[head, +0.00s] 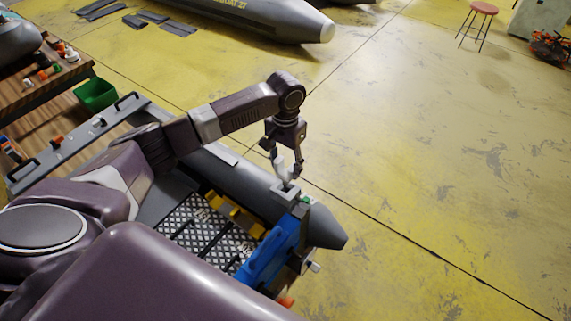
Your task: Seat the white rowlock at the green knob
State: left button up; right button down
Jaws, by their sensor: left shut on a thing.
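My left gripper (284,158) points down over the boat's grey side tube, near its stern end. It is shut on the white rowlock (282,172), which hangs below the fingers. The rowlock's lower end is just above or at a pale grey mount (284,193) on the tube; I cannot tell whether they touch. The small green knob (306,199) is on the right side of this mount, a little right of and below the rowlock. My right gripper is not in view.
A blue piece (268,255) lies along the stern beside the mount. Yellow parts (236,215) rest on the tread-plate floor (205,235). A green bin (96,94) and a cluttered wooden bench (40,92) stand at left.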

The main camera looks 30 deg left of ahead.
aim_at(285, 174)
pick_arm(q)
jog(key=shift+f, duration=0.1)
jog(key=shift+f, duration=1.5)
jog(key=shift+f+b, duration=0.35)
jog(key=shift+f, duration=1.1)
dwell(0.4)
jog(key=o, duration=1.3)
jog(key=shift+c, duration=0.2)
notch_tip(285, 174, up, 12)
